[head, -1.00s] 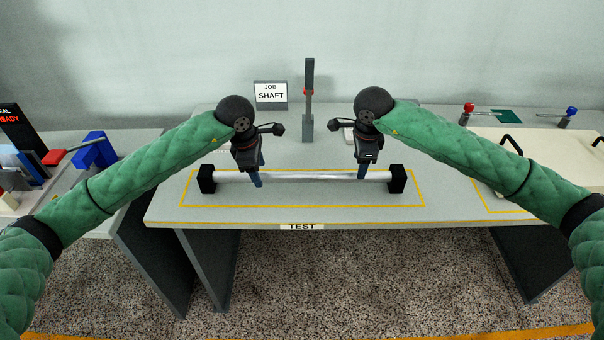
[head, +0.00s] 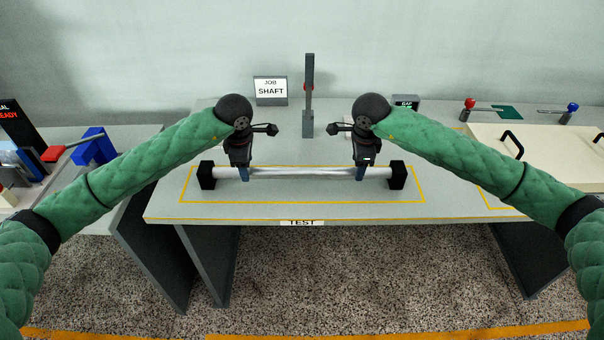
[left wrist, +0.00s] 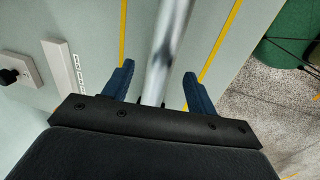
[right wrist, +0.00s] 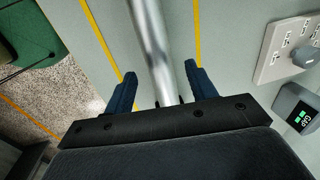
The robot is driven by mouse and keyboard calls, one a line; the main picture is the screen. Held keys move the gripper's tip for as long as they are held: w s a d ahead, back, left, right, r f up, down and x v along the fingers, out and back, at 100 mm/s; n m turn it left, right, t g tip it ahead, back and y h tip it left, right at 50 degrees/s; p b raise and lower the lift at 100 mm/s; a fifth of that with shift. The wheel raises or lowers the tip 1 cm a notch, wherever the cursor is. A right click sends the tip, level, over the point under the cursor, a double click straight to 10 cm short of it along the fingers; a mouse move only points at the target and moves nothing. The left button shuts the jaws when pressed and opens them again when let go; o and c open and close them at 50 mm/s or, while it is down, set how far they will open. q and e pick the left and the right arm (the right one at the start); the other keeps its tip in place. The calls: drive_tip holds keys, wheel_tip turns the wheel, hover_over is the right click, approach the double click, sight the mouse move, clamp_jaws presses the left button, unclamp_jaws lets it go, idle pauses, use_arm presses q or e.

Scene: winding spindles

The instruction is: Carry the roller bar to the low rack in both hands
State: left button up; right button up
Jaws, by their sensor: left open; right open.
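The roller bar (head: 300,173) is a silver bar lying across two black end blocks inside a yellow outline on the table marked TEST. My left gripper (head: 244,175) is over the bar's left part, pointing down. In the left wrist view its blue fingers stand open on either side of the bar (left wrist: 170,45), with gaps. My right gripper (head: 361,173) is over the bar's right part. In the right wrist view its blue fingers are open on either side of the bar (right wrist: 152,45), also with gaps. I cannot pick out a low rack.
A grey upright post (head: 308,95) and a JOB SHAFT sign (head: 270,91) stand behind the bar. A small GAP display (head: 405,101) is behind my right gripper. A cream board with black handles (head: 545,155) lies at the right. A blue block (head: 95,147) is on the left bench.

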use_arm(q)
drive_tip(key=shift+w+f, duration=0.2)
drive_tip(key=shift+f, duration=0.95)
drive_tip(key=shift+w+f, duration=0.15)
drive_tip(key=shift+f, duration=0.95)
use_arm(e)
drive_tip(key=shift+w+f, duration=0.2)
drive_tip(key=shift+f, duration=0.9)
drive_tip(key=shift+w+f, duration=0.2)
drive_tip(key=shift+f, duration=0.9)
drive_tip(key=shift+c, duration=0.3)
use_arm(q)
clamp_jaws()
use_arm(e)
clamp_jaws()
use_arm(q)
drive_tip(key=shift+r, duration=0.15)
use_arm(e)
drive_tip(key=shift+r, duration=0.15)
